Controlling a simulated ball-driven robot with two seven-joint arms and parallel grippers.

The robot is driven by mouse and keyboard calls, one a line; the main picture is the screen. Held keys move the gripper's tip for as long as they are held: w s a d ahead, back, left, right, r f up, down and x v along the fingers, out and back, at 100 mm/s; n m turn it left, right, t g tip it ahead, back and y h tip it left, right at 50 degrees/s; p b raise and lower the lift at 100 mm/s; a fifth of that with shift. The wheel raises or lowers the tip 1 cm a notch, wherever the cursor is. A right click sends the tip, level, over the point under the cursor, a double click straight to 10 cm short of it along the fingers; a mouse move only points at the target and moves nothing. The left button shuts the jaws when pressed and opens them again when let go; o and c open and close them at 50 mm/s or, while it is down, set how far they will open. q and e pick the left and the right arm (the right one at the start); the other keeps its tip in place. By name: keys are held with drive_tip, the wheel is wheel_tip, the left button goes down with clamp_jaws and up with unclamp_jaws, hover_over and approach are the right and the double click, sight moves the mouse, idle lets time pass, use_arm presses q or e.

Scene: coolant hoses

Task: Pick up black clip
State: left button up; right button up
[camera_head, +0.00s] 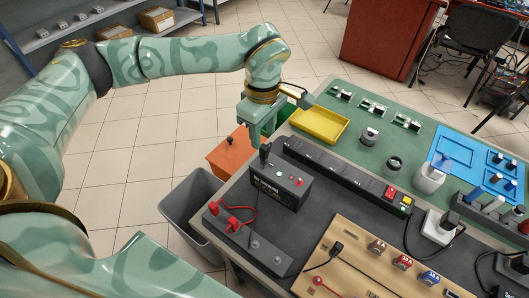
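My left gripper (261,138) points down just above the far left corner of a black battery box (279,187). A small black piece, apparently the black clip (265,153), stands at that corner directly below the fingertips. I cannot tell whether the fingers touch it or are closed around it. My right gripper is not in view.
A long black power strip (345,178) runs behind the box. A yellow tray (319,123) sits on the green mat. A wooden board (365,265) with a black plug (336,248) lies at front right. A grey bin (194,204) and an orange box (229,153) stand beside the table.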

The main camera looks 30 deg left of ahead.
sight(264, 146)
use_arm(q)
wheel_tip(264, 146, down, 3)
drive_tip(key=shift+s+d+r, duration=0.1)
drive_tip(key=shift+r, duration=0.05)
wheel_tip(264, 146, down, 5)
drive_tip(key=shift+r+b, duration=0.2)
drive_tip(key=shift+b, duration=0.7)
drive_tip(key=shift+s, duration=0.1)
drive_tip(key=shift+c, duration=0.7)
clamp_jaws()
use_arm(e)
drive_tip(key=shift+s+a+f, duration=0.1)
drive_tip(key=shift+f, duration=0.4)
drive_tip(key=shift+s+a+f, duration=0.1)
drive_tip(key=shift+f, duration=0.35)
